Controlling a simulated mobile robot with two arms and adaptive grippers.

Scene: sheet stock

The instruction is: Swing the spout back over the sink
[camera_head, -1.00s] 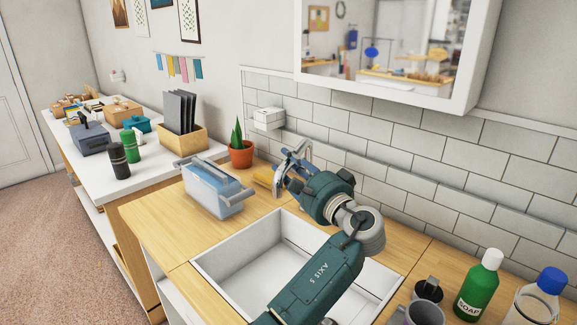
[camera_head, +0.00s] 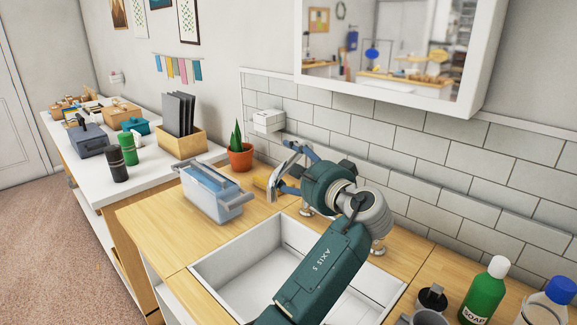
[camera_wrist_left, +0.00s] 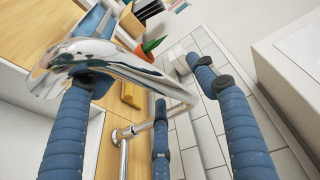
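The chrome spout (camera_wrist_left: 110,72) arches large across the left wrist view, its thick end at the upper left. Its thin far end runs down to a chrome post on the wooden counter. In the head view only part of the spout (camera_head: 280,172) shows, beside my fingers and left of the sink. My left gripper (camera_head: 290,172) has its blue fingers spread wide around the spout; it also shows in the left wrist view (camera_wrist_left: 142,55). I cannot tell whether a finger touches the spout. The white sink (camera_head: 232,268) is partly hidden under my left arm. My right gripper is not in view.
A blue-grey bin (camera_head: 212,192) and a potted cactus (camera_head: 240,157) stand left of the gripper. A yellow block (camera_head: 262,182) lies close by it. A green soap bottle (camera_head: 484,292) and a grey mug (camera_head: 428,318) are at the front right. The tiled wall is behind.

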